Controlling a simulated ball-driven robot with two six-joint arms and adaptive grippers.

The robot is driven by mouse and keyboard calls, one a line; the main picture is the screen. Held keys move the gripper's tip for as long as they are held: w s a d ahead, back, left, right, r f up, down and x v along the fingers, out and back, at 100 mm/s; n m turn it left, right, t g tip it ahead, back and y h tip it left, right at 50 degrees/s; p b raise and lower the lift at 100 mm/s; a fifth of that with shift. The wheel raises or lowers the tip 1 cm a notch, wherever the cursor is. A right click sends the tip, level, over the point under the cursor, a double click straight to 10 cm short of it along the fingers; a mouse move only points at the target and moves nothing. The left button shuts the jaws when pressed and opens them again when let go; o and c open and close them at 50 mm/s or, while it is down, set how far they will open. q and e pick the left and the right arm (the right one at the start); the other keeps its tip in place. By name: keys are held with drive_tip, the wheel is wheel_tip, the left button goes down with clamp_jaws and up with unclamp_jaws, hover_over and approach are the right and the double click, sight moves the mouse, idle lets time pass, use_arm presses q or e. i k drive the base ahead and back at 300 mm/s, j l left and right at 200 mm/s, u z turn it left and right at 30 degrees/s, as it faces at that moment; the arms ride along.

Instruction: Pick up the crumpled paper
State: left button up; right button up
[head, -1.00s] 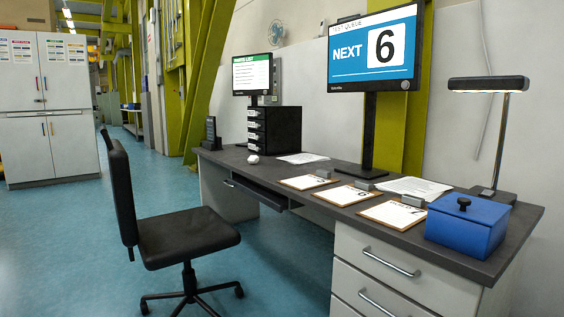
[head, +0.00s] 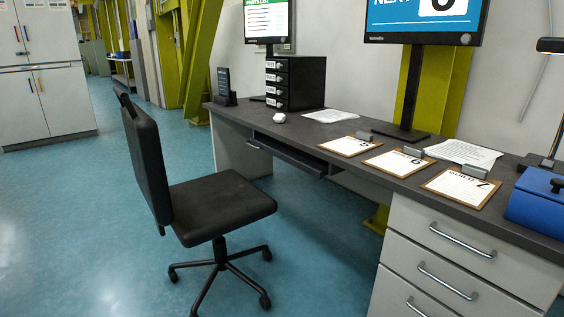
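A small crumpled white paper ball (head: 280,117) lies on the dark desk top (head: 240,115), toward its far left part. It sits in front of a black drawer unit and left of a flat white sheet. Neither of my grippers shows in the head view.
A black office chair (head: 190,190) stands before the desk's left half. On the desk are a black drawer unit (head: 296,83), flat papers (head: 462,153), several clipboards (head: 461,187), monitors (head: 425,38) and a blue box (head: 537,203). Open blue floor (head: 80,230) lies to the left.

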sight(280, 118)
drive_tip(key=i+j+u, duration=0.2)
drive_tip(key=j+u, duration=0.25)
drive_tip(key=i+j+u, duration=0.25)
drive_tip(key=u, duration=0.15)
drive_tip(key=i+j+u, duration=0.3)
drive_tip(key=u, duration=0.15)
drive_tip(key=i+j+u, duration=0.2)
drive_tip(key=i+u, duration=0.2)
drive_tip(key=i+j, duration=0.1)
drive_tip(key=i, duration=0.5)
drive_tip(key=i+j+u, duration=0.1)
drive_tip(key=i, duration=0.5)
drive_tip(key=i+l+z, duration=0.1)
drive_tip(key=i+z, duration=0.2)
drive_tip(key=i, duration=0.4)
drive_tip(key=i+j+z, duration=0.1)
drive_tip(key=i+z, duration=0.15)
drive_tip(key=i, duration=0.45)
drive_tip(key=i+j+z, duration=0.3)
drive_tip(key=i, duration=0.35)
drive_tip(key=i+l+z, duration=0.25)
drive_tip(key=z, duration=0.2)
drive_tip(key=i+l+z, duration=0.1)
drive_tip(key=i+z, duration=0.75)
drive_tip(key=i+j+z, duration=0.1)
drive_tip(key=i+z, duration=0.35)
drive_tip(key=i+j+z, duration=0.25)
drive_tip(key=z, duration=0.2)
